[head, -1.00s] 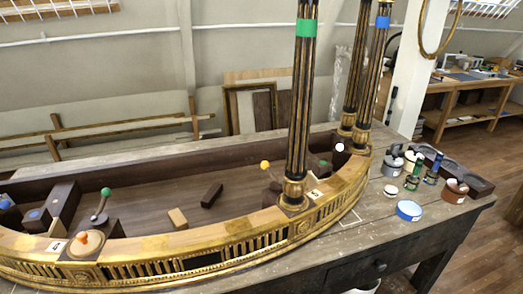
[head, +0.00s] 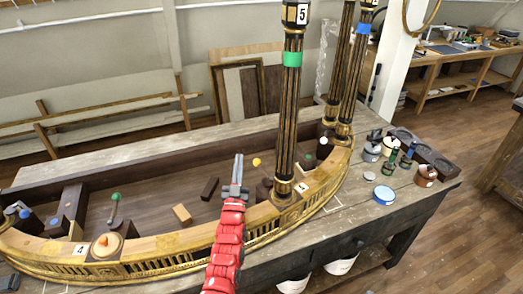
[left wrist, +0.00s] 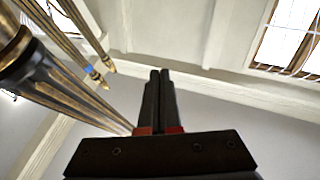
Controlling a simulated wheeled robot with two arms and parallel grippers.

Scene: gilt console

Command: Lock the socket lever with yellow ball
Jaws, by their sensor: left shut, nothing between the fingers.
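The yellow ball (head: 256,162) of the socket lever shows just right of my left gripper's tip in the head view, inside the gilt console near the green-banded leg (head: 289,110). The lever's shaft is hard to make out. My left gripper (head: 238,160) points up above the console's front rail, shut and empty. It appears apart from the ball, though the depth is hard to judge. In the left wrist view the shut fingers (left wrist: 158,90) point towards wall and ceiling, with a dark gilt leg (left wrist: 55,85) at left. My right gripper is not in view.
The gilt console rail (head: 160,248) curves along the front. A green-ball lever (head: 115,197) and an orange knob (head: 103,240) stand at left. Jars (head: 372,152) and a blue-lidded tin (head: 384,195) stand at right.

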